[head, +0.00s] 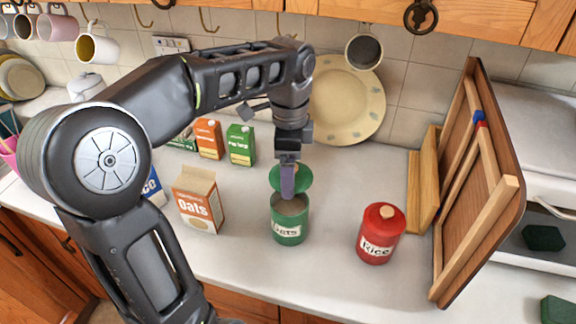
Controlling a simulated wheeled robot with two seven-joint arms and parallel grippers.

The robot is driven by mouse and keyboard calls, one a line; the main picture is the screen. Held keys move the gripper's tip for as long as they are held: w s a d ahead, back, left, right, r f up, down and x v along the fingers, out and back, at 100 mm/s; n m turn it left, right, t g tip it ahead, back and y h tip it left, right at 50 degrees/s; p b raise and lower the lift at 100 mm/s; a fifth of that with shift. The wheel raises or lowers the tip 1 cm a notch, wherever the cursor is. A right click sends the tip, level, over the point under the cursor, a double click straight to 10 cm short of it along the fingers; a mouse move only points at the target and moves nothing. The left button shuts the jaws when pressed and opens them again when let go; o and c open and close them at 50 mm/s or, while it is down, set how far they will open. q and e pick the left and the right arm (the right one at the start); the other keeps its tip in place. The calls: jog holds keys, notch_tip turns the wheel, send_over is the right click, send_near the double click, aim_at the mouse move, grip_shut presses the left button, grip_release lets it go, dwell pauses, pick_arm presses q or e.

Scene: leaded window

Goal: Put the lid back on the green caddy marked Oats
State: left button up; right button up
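The green caddy (290,228), its label partly readable as Oats, stands upright and open on the counter. Its pale contents show at the top. The green lid (301,181) is just above and behind the caddy's mouth, tilted, and looks apart from the rim. My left gripper (288,190) points down over the caddy, at the lid, and appears shut on it. The finger hides part of the lid and its grip on it. My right gripper is not in view.
A red Rice caddy (381,236) with its lid on stands to the right. An Oats carton (199,200) stands to the left. Small cartons (241,145) and a leaning plate (347,100) are behind. A wooden rack (477,180) is at the right. The counter around the green caddy is clear.

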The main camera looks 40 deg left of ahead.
pick_arm(q)
jog(key=shift+s+a, duration=0.15)
jog(key=shift+s, duration=0.15)
jog(key=shift+w, duration=0.25)
jog(key=shift+s+f+b, duration=0.15)
jog(key=shift+f+b, duration=0.2)
jog(key=shift+f, duration=0.25)
jog(key=shift+f+b, duration=1.9)
jog(key=shift+f, duration=0.7)
jog(key=shift+f, duration=0.1)
dwell(0.4)
jog(key=o, duration=1.3)
jog(key=shift+o, duration=0.2)
